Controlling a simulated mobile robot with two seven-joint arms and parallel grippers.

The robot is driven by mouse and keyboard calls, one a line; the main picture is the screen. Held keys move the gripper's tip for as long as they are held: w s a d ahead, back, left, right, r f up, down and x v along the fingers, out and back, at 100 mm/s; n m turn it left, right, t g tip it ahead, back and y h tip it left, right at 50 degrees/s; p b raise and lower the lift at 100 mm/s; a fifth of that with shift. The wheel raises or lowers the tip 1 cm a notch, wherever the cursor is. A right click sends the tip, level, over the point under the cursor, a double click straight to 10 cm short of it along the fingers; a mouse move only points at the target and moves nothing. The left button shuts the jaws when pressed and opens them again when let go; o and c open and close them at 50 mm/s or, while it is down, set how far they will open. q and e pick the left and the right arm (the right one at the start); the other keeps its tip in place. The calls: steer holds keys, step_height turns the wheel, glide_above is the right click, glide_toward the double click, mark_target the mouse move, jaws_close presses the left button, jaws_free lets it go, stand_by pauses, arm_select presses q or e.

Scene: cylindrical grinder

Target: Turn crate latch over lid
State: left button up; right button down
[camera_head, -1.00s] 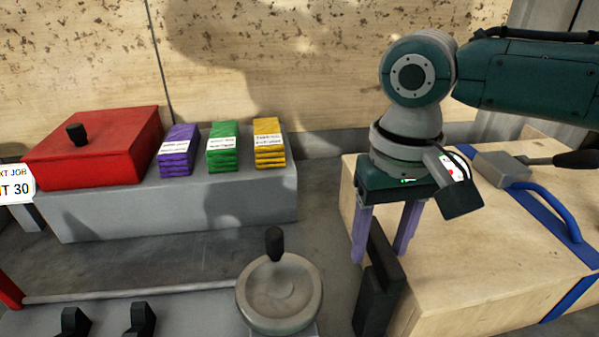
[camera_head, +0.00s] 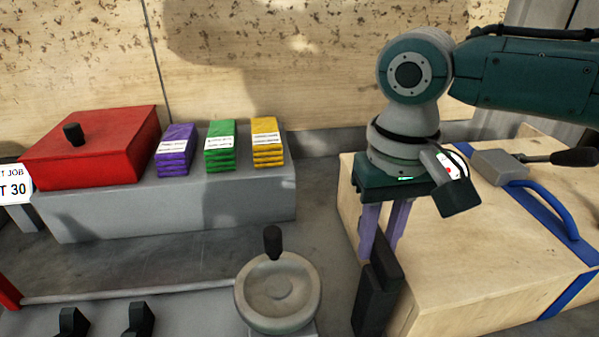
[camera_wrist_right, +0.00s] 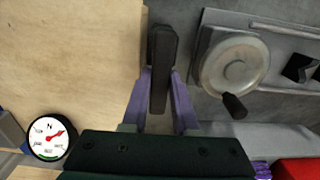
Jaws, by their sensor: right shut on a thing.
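The wooden crate (camera_head: 460,265) with its flat pale lid stands at the right of the head view. The black latch (camera_head: 367,300) is at the crate's left edge, its bar standing upright beside the lid. My right gripper (camera_head: 382,250) points down and its purple fingers are shut on the upper part of the latch. In the right wrist view, the latch (camera_wrist_right: 163,65) runs between the two fingers of the right gripper (camera_wrist_right: 161,95), with the wooden lid (camera_wrist_right: 70,50) to its left. My left gripper is not in view.
A grey handwheel (camera_head: 278,295) with a black knob stands just left of the latch. Blue straps (camera_head: 545,212) and a grey-headed tool (camera_head: 500,166) lie on the crate. A red box (camera_head: 95,150) and purple, green and yellow stacks (camera_head: 267,143) sit on a grey ledge.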

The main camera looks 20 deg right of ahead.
stand_by(0.8)
steer(key=shift+d+r+m+p, duration=0.15)
steer(key=shift+m+p, duration=0.15)
steer(key=shift+p, duration=0.25)
steer(key=m+p, duration=0.3)
steer(key=s+d+m+p, duration=0.1)
steer(key=m+p, duration=0.2)
steer(key=p, duration=0.1)
steer(key=m+p, duration=0.3)
steer(key=shift+s+d+m+p, duration=0.25)
steer(key=shift+s+m+p, duration=0.05)
steer(key=shift+m, duration=0.1)
steer(key=m, duration=0.1)
steer(key=m+p, duration=0.1)
steer(key=shift+s+d+m+p, duration=0.1)
steer(key=shift+s+m+p, duration=0.2)
steer(key=shift+s+m, duration=0.1)
steer(key=shift+m, duration=0.5)
steer(key=c, duration=0.7)
jaws_free()
steer(key=shift+d, duration=0.1)
